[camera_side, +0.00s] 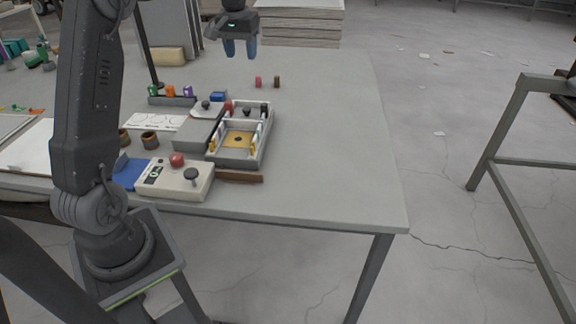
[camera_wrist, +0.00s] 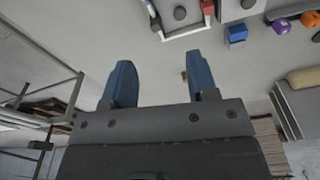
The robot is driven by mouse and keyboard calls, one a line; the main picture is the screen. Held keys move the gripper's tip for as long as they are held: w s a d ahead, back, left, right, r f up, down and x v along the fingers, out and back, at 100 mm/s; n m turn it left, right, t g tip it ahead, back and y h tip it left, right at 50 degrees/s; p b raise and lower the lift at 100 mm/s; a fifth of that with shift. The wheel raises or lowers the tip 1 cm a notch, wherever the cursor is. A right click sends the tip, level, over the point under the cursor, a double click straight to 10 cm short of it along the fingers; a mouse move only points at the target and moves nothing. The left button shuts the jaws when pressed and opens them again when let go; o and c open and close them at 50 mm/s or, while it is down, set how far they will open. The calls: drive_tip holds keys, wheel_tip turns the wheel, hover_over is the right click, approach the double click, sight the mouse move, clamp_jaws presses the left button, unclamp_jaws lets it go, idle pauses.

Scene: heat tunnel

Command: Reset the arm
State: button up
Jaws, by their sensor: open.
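My gripper (camera_side: 240,49) is raised above the far part of the grey table (camera_side: 330,130) in the side view. Its two blue fingers point down and are apart, with nothing between them. In the wrist view the blue fingers of my gripper (camera_wrist: 163,88) also stand apart and empty over bare table. My gripper touches nothing on the table.
A grey tray device (camera_side: 268,140) with a yellow plate and a control box (camera_side: 175,180) with a red button and black knob stand below. Two small pegs, pink (camera_side: 258,81) and brown (camera_side: 277,82), stand near the far edge. The table's right side is clear.

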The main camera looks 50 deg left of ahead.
drive_tip(key=s+d+r+m+t, duration=0.1)
drive_tip(key=s+d+r, duration=0.15)
drive_tip(key=d, duration=0.45)
drive_tip(key=s+d+r+m+t, duration=0.1)
drive_tip(key=s+d+m, duration=0.1)
drive_tip(key=s+d, duration=0.3)
drive_tip(key=s+d+r+m, duration=0.1)
drive_tip(key=s+d+r, duration=0.15)
drive_tip(key=d, duration=0.55)
drive_tip(key=s+d+f+m+t, duration=0.1)
drive_tip(key=s+d+f, duration=0.2)
drive_tip(key=s, duration=0.4)
drive_tip(key=s+d+f+m+t, duration=0.1)
drive_tip(key=s+d+f+m, duration=0.1)
drive_tip(key=s+d, duration=0.4)
drive_tip(key=shift+s+d+f+t+h, duration=0.2)
drive_tip(key=shift+s+f+t+h, duration=0.15)
drive_tip(key=shift+f, duration=0.3)
